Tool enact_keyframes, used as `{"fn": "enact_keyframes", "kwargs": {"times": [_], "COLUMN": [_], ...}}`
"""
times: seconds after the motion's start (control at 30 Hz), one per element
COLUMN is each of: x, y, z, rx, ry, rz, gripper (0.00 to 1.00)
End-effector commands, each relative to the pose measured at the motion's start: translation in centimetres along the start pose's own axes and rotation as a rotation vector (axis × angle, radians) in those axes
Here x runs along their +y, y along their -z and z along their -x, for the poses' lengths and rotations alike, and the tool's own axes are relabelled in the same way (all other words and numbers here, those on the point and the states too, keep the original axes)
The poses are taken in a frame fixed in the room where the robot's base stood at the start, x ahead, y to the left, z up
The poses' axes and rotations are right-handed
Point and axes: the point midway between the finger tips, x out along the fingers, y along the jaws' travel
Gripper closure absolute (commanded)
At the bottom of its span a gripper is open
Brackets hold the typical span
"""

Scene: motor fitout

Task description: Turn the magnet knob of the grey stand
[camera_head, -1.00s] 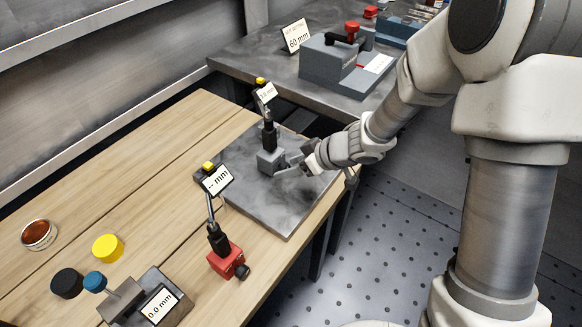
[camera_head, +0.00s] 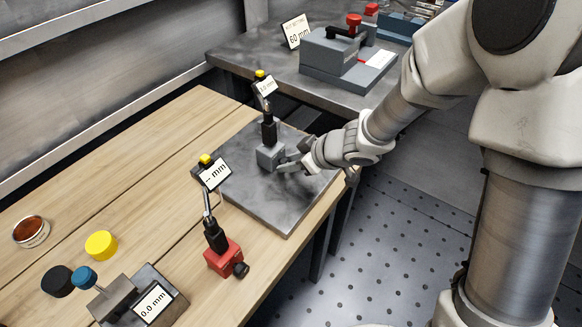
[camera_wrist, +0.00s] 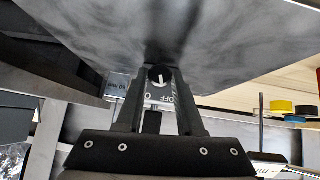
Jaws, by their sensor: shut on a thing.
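The grey stand (camera_head: 268,156) has a grey block base and a dark upright post. It stands on a dark metal plate. My gripper (camera_head: 287,164) reaches it from the right, with its fingers at the block's near right side. In the wrist view, the round black magnet knob (camera_wrist: 160,77) with a white pointer line sits between the tips of my gripper (camera_wrist: 160,88), which is shut on it. The label "OFF" shows beside the knob on the grey block (camera_wrist: 158,97). The head view hides the knob behind the fingers.
The metal plate (camera_head: 285,210) is bare in front. A red stand (camera_head: 223,258) stands at its near-left edge. A grey gauge block (camera_head: 140,300), yellow cap (camera_head: 101,245), black cap (camera_head: 57,281) and tin (camera_head: 31,232) sit further left. A grey fixture (camera_head: 345,65) stands behind.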

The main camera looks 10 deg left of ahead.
Motion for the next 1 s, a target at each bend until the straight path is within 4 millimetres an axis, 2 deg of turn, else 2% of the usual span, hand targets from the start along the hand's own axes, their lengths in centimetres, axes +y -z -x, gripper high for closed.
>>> {"fn": "enact_keyframes", "kwargs": {"times": [0.43,0.93,0.97,1.0], "x": [-0.34,-0.44,-0.44,-0.44], "y": [-0.18,0.02,0.02,0.01], "z": [-0.31,0.0,0.0,0.0], "rx": [0.004,0.0,0.0,0.0], "ry": [-0.148,-0.168,-0.168,-0.168], "rz": [0.147,0.17,0.17,0.17], "gripper": [1.0,1.0,0.58,0.51]}}
